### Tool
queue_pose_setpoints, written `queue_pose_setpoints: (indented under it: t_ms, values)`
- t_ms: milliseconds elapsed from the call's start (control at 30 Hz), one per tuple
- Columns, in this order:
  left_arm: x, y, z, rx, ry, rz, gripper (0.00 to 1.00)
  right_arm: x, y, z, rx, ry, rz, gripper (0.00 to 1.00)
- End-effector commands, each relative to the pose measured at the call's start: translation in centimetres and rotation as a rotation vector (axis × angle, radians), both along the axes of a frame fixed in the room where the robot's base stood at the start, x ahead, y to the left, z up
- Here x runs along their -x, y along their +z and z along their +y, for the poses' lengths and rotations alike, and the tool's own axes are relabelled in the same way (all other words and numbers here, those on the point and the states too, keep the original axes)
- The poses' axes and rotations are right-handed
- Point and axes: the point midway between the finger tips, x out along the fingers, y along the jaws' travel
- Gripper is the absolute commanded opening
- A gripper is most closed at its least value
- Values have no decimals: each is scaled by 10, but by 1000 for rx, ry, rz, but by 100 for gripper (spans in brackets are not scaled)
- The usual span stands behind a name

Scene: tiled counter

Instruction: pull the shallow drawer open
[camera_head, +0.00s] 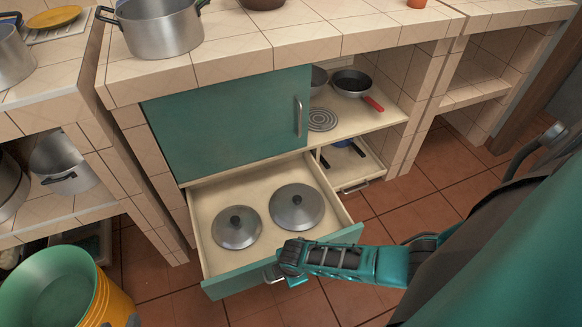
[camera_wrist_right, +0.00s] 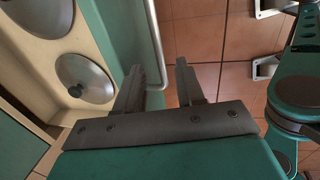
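A shallow drawer (camera_head: 218,286) with a green front stands pulled out under the green cabinet door in the head view. Two grey pot lids, a left one (camera_head: 236,228) and a right one (camera_head: 297,208), lie inside it. My right gripper (camera_head: 279,274) is at the drawer's metal handle (camera_head: 270,277). In the right wrist view, the fingers of my right gripper (camera_wrist_right: 158,78) are spread apart, with the handle bar (camera_wrist_right: 154,40) running between them. The gripper partly hides the handle in the head view.
The green cabinet door (camera_head: 225,125) above is closed. A pan (camera_head: 351,83) sits on the open shelf. A green and yellow bucket (camera_head: 50,285) stands at lower left. Tiled floor is clear in front.

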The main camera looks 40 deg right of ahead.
Motion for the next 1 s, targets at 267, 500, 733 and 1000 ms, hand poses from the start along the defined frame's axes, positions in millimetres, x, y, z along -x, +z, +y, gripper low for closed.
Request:
queue_pose_setpoints:
  t_ms: [267,500,733,1000]
  values:
    - [11,11,18,-35,25,14,43,11,64,2,1,2,-1,38]
    - [13,12,24,-47,31,11,43,16,85,3,1,0,-1,38]
    - [13,10,24,-48,32,9,43,17,86,4,1,0,0,38]
    - [14,9,24,-50,32,14,43,17,86,4,1,0,0,38]
